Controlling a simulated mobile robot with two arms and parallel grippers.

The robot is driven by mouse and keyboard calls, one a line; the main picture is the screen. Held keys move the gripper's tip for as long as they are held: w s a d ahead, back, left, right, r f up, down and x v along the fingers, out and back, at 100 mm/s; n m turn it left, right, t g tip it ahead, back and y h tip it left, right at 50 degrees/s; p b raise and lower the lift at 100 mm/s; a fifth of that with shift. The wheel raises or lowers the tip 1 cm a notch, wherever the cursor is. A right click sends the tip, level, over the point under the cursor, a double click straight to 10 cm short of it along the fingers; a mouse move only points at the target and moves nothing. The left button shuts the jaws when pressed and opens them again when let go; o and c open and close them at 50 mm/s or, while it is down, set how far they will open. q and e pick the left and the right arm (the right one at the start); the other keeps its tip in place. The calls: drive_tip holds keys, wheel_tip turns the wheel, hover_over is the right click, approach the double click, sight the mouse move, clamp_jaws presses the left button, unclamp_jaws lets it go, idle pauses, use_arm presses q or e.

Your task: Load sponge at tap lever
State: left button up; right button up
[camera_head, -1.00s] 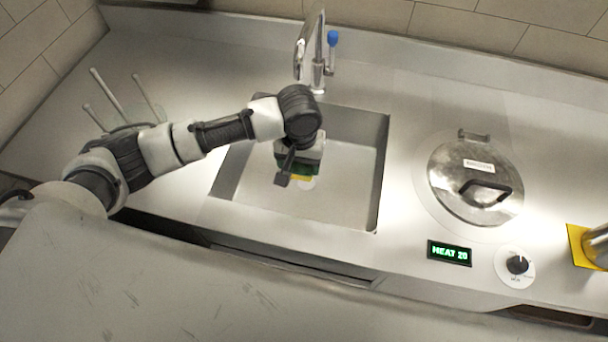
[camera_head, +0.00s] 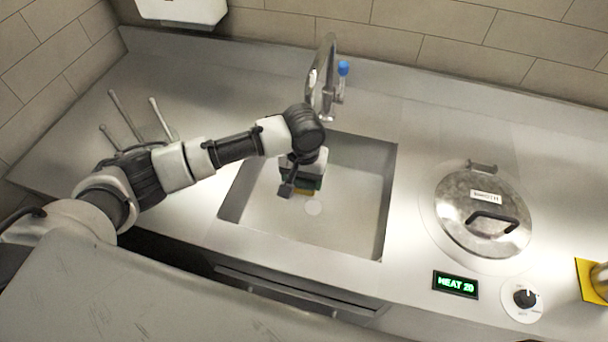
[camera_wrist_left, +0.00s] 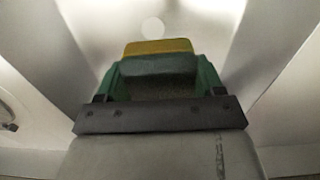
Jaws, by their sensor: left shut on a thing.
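The sponge (camera_head: 305,192), yellow with a dark grey-green layer, is in my left gripper (camera_head: 302,184) over the sink basin. In the left wrist view, the yellow side of the sponge (camera_wrist_left: 158,47) shows beyond the green fingers of my left gripper (camera_wrist_left: 160,72), which are shut on its two sides. In the head view my wrist hides most of the sponge. The tap lever (camera_head: 343,69) has a blue end and stands beside the curved metal tap (camera_head: 326,75), behind the sink. The sponge is apart from the lever. My right gripper is not in view.
The sink (camera_head: 350,215) has a round pale drain (camera_head: 313,208) below the gripper. A lidded pot (camera_head: 462,230) sits right of it, with a green display (camera_head: 455,284) and a knob (camera_head: 525,298) in front. Several thin rods (camera_head: 125,115) stand at the left.

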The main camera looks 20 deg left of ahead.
use_arm(q)
drive_tip(key=shift+s+d+r+p, duration=0.2)
drive_tip(key=shift+s+d+p, duration=0.4)
drive_tip(key=shift+s+p, duration=0.4)
drive_tip(key=s+d+p, duration=0.1)
drive_tip(key=s+p, duration=0.2)
drive_tip(key=s+d+p, duration=0.1)
drive_tip(key=shift+s+d, duration=0.15)
drive_tip(key=shift+d, duration=0.2)
drive_tip(key=shift+s+d+f, duration=0.2)
drive_tip(key=shift+s, duration=0.1)
drive_tip(key=shift+p, duration=0.3)
drive_tip(key=s+d+r+p, duration=0.2)
drive_tip(key=s+r+p, duration=0.2)
drive_tip(key=p, duration=0.3)
drive_tip(key=shift+d, duration=0.3)
